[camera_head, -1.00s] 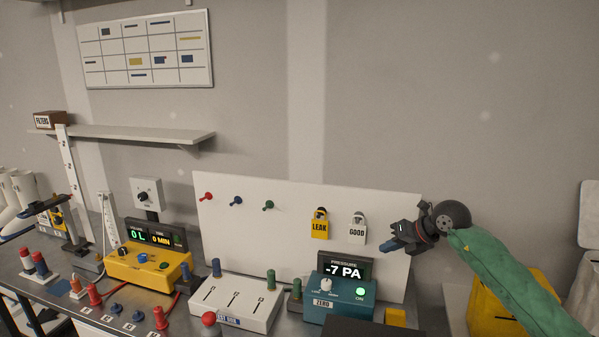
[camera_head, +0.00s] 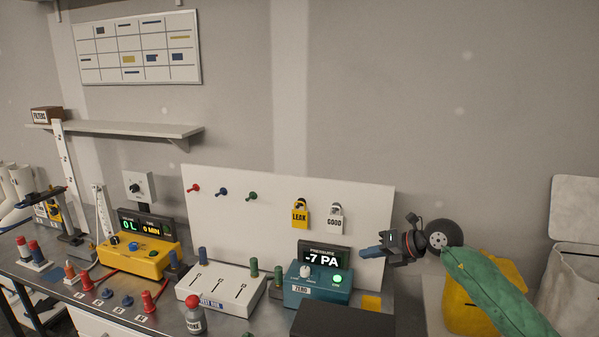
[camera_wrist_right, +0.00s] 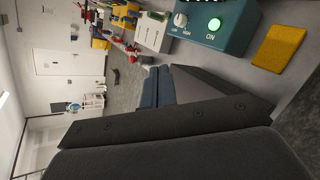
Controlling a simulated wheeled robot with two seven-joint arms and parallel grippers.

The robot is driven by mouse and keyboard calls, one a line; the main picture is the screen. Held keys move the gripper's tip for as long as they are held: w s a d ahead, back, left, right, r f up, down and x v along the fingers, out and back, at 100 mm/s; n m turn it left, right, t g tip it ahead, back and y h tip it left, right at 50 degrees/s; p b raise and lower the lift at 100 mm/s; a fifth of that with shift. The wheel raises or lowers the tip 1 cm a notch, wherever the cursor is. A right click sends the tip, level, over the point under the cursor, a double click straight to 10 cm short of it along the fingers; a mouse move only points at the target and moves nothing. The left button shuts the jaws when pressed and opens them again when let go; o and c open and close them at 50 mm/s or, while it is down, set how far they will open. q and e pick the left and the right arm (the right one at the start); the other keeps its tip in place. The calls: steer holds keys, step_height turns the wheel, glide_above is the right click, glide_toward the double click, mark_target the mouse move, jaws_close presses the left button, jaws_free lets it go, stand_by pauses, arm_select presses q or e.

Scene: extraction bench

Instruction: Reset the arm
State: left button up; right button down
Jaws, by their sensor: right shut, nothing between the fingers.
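My right gripper (camera_head: 372,252) is shut and empty. It hangs in the air in front of the right edge of the white board, to the right of the teal pressure meter (camera_head: 318,294), whose display reads -7 PA and whose green ON lamp is lit. The right wrist view shows its blue-grey fingertips (camera_wrist_right: 150,87) together, with the teal meter (camera_wrist_right: 213,28) beyond them. My right arm, in a green sleeve, comes in from the lower right.
The bench holds a yellow meter (camera_head: 145,258), a white slotted box (camera_head: 222,291), several coloured plugs and a yellow pad (camera_head: 371,303). LEAK (camera_head: 300,215) and GOOD (camera_head: 335,219) padlock tags hang on the white board (camera_head: 270,225). A yellow bin (camera_head: 470,305) stands below my right arm.

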steer(key=s+a+r+m+t+y, duration=0.4)
steer(key=s+a+m+t+y, duration=0.2)
steer(key=s+a+y, duration=0.15)
steer(key=s+d+f+m+t+h, duration=0.2)
steer(key=s+d+f+m+h, duration=0.45)
steer(key=f+m+h, duration=0.55)
steer(key=s+d+f+m+t+h, duration=0.2)
steer(key=s+d+f+m+h, duration=0.45)
steer(key=m, duration=0.85)
steer(key=s+a+f+m+g+y, duration=0.1)
steer(key=s+f+g, duration=0.5)
steer(key=s+f, duration=0.45)
steer(key=s+a+f+m+g, duration=0.1)
steer(key=s+f+g, duration=0.6)
steer(key=s, duration=0.6)
steer(key=s+a+f+b+x, duration=0.1)
steer(key=s+b+x, duration=0.2)
steer(key=x, duration=1.1)
steer(key=s+a+f+b+x, duration=0.1)
steer(key=s+b+x, duration=0.2)
steer(key=x, duration=1.2)
steer(key=s+f+b, duration=0.2)
steer(key=s+f, duration=0.1)
steer(key=f, duration=0.8)
steer(key=s+f+g+b, duration=0.1)
steer(key=s+f, duration=0.3)
steer(key=f, duration=0.7)
steer(key=shift+a+g+b, duration=0.3)
steer(key=shift+a+b, duration=0.05)
steer(key=shift+b, duration=0.15)
